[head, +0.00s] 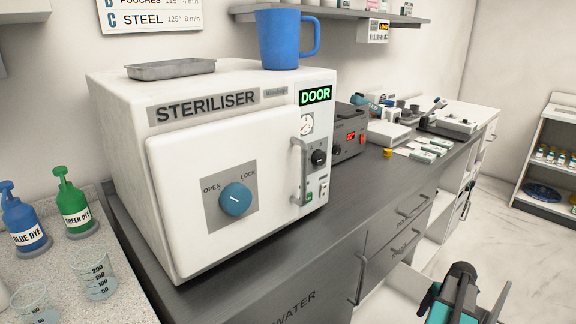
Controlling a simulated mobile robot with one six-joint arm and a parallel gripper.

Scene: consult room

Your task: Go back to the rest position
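A teal and black part of my arm (458,297) shows at the bottom right, in front of the counter's drawers. It is cut off by the lower edge of the picture. I cannot make out two fingertips there, so whether my gripper is open, shut or holding something does not show. The arm part appears apart from the counter front.
The white steriliser (215,165) stands shut on the dark counter (345,205), with a blue mug (279,42) and a grey tray (171,69) on top. An open drawer (385,297) juts out near my arm. Clear floor (535,240) lies at right.

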